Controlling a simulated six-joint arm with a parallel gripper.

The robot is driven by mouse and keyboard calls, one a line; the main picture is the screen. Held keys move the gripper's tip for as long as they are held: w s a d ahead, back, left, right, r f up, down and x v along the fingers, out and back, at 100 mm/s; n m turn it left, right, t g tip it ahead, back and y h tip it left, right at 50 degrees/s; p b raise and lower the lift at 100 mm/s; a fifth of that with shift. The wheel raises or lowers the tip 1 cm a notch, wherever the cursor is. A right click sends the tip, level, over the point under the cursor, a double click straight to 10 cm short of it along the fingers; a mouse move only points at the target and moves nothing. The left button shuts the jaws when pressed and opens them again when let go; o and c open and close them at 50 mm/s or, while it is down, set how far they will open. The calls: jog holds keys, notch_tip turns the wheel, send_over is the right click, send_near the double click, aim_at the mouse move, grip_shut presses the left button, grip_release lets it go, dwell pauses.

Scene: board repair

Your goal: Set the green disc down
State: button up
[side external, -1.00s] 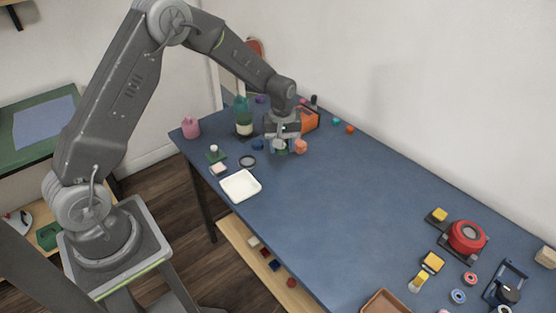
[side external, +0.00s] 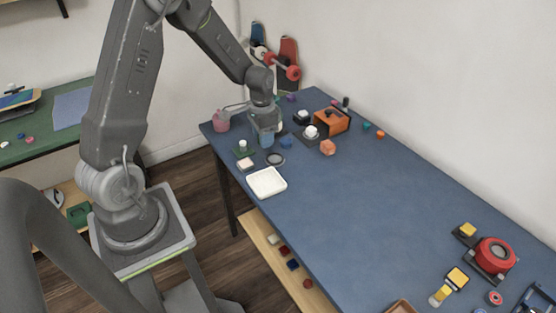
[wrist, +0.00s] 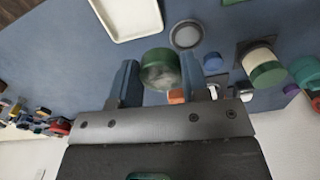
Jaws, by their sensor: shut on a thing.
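My gripper (wrist: 158,78) is shut on the green disc (wrist: 160,68), which sits between its two blue fingers in the wrist view. The disc's lighter, mottled face shows toward the camera. In the side external view my gripper (side external: 266,138) is over the far left part of the blue table, left of the blue block (side external: 286,142). The disc cannot be made out there. Whether the disc touches the table cannot be told.
A white tray (side external: 267,182) and a grey ring (side external: 276,159) lie nearby. A pink jar (side external: 221,121) stands left. An orange box (side external: 332,120), an orange cube (side external: 327,147) and a white knob (side external: 311,131) stand right. The table's middle is clear.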

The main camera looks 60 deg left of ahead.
jog(key=s+a+m, duration=0.1)
jog(key=s+a, duration=0.2)
jog(key=a, duration=0.7)
send_over(274, 160)
notch_tip(274, 160, down, 7)
jog(key=shift+a+r, duration=0.1)
jog(key=shift+a, duration=0.05)
jog(key=shift+w+f, duration=0.1)
jog(key=shift+f, duration=1.9)
jog(key=shift+f, duration=0.25)
jog(key=shift+f, duration=0.35)
jog(key=o, duration=1)
jog(key=shift+f, duration=0.1)
jog(key=shift+c, duration=0.2)
